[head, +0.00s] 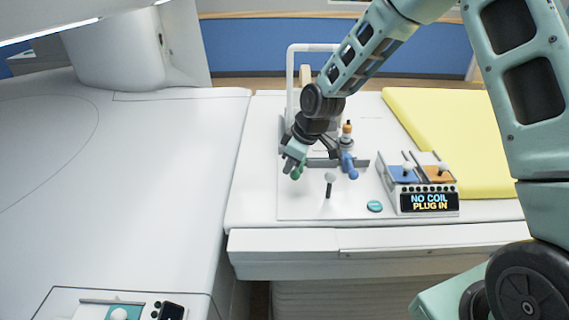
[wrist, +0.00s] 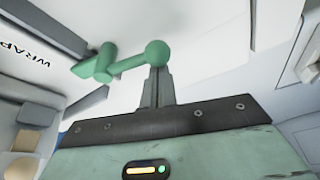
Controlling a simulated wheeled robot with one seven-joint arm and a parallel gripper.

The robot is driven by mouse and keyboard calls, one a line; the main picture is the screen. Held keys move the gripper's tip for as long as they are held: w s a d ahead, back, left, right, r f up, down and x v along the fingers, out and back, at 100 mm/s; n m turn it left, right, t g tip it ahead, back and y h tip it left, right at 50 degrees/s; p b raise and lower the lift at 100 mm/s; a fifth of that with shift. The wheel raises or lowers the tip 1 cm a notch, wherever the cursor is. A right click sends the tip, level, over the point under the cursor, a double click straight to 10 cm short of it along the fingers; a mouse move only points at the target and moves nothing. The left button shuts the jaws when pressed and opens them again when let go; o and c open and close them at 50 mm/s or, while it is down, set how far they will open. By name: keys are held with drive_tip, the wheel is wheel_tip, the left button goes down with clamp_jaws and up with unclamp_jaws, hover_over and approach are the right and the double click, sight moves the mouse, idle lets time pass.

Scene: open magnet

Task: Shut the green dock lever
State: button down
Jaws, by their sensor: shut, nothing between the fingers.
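The green dock lever (head: 298,170) shows in the head view as a small green piece at the left of the dock, partly hidden by my gripper (head: 289,166). In the wrist view the green lever (wrist: 127,64) is a bar with a round ball at its right end and a thicker cylinder at its left. My gripper (wrist: 157,78) also shows there, its narrow grey fingers shut and empty. The fingertips overlap the lower edge of the ball in that picture; I cannot tell whether they touch it.
A blue lever (head: 348,168) stands at the right of the dock, with a white-topped knob (head: 330,179) in front. A teal button (head: 374,206) and a control box (head: 429,203) reading "NO COIL PLUG IN" sit to the right, near a yellow pad (head: 480,170).

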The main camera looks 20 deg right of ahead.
drive_tip(key=shift+s+d+n, duration=0.25)
drive_tip(key=shift+d+n, duration=0.05)
drive_tip(key=shift+n, duration=0.2)
drive_tip(key=shift+s+d, duration=0.25)
drive_tip(key=shift+d, duration=0.05)
drive_tip(key=w+a, duration=0.1)
drive_tip(key=w+a+r+p, duration=0.1)
drive_tip(key=a, duration=0.1)
drive_tip(key=shift+a+r, duration=0.1)
drive_tip(key=shift+a, duration=0.15)
drive_tip(key=b+v, duration=0.1)
drive_tip(key=v, duration=0.8)
drive_tip(key=shift+d+r, duration=0.25)
drive_tip(key=shift+d, duration=0.05)
drive_tip(key=shift+w, duration=0.15)
